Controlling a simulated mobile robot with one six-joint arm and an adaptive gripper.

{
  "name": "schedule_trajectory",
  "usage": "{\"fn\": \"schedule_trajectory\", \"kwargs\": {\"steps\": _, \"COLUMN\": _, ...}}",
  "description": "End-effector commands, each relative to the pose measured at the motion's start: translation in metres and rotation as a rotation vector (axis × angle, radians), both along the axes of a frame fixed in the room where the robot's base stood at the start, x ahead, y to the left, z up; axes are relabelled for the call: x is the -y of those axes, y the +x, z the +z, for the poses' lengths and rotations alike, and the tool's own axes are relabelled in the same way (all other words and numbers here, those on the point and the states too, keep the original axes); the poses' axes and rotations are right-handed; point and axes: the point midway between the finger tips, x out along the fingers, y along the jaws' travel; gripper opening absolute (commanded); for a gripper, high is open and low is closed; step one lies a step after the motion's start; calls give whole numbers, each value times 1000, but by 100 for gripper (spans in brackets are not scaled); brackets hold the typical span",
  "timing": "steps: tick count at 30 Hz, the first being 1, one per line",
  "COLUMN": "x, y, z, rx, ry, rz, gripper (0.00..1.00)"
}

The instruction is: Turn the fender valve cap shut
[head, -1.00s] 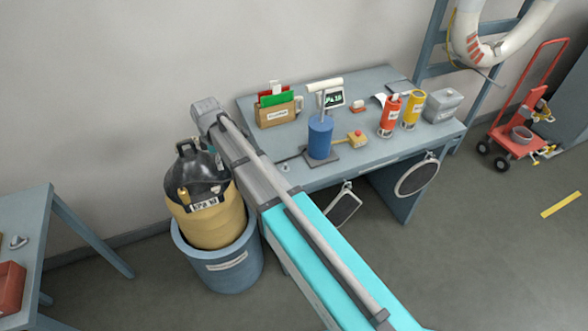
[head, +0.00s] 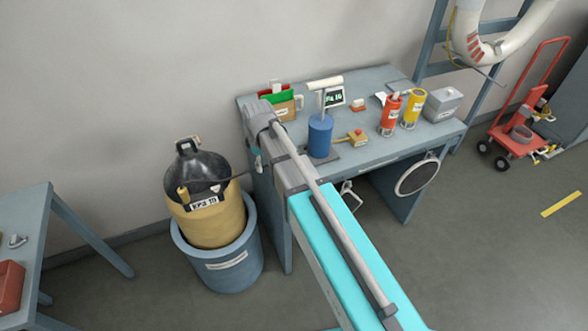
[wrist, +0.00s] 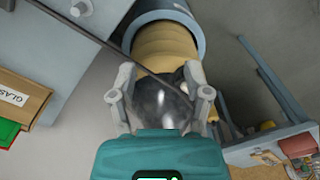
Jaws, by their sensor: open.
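No part is clearly marked as the fender valve cap. A black-domed yellow vessel (head: 212,220) stands upright in a blue tub, with a handle on top, a small brass-coloured fitting (head: 183,193) on its left side and a white label. A thin dark rod or hose runs from the dome towards the bench. My gripper (head: 255,162) hangs right of the dome by the bench's left end, its tips unclear there. In the wrist view, my gripper (wrist: 160,78) has its two grey fingers apart, with the black dome (wrist: 162,106) showing between them; contact cannot be told.
The blue tub (head: 222,275) stands between a left table (head: 35,215) and the bench (head: 385,150). The bench holds a blue cylinder (head: 320,137), red and yellow bottles, a grey box and a file box. A red hand truck (head: 520,135) stands at right.

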Motion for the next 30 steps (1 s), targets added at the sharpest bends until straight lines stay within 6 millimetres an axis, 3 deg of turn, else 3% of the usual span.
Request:
{"fn": "schedule_trajectory", "kwargs": {"steps": 18, "x": 78, "y": -31, "z": -3, "rx": 0, "ry": 0, "rz": -376, "gripper": 63}}
{"fn": "schedule_trajectory", "kwargs": {"steps": 30, "x": 92, "y": -37, "z": -3, "rx": 0, "ry": 0, "rz": -456, "gripper": 63}}
